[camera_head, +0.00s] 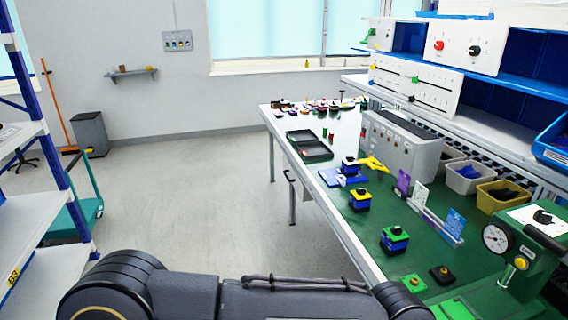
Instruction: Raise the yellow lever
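A white panel (432,92) with several slot levers stands on the lower shelf at the right. A small lever knob (372,67) at its left end looks yellow or orange, and a green knob (415,79) sits further right. They are too small to tell how high each is set. A yellow tool-like thing (373,164) lies on the bench, and I cannot tell whether it is a lever. Neither of my grippers shows; only dark parts of my own body cross the bottom edge.
A long green-topped bench (346,222) runs along the right, with blue boxed switches (395,240), a grey control box (398,145) and a green press with a gauge (497,237). A blue-and-white rack (40,200) stands left. The grey floor (200,190) between is clear.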

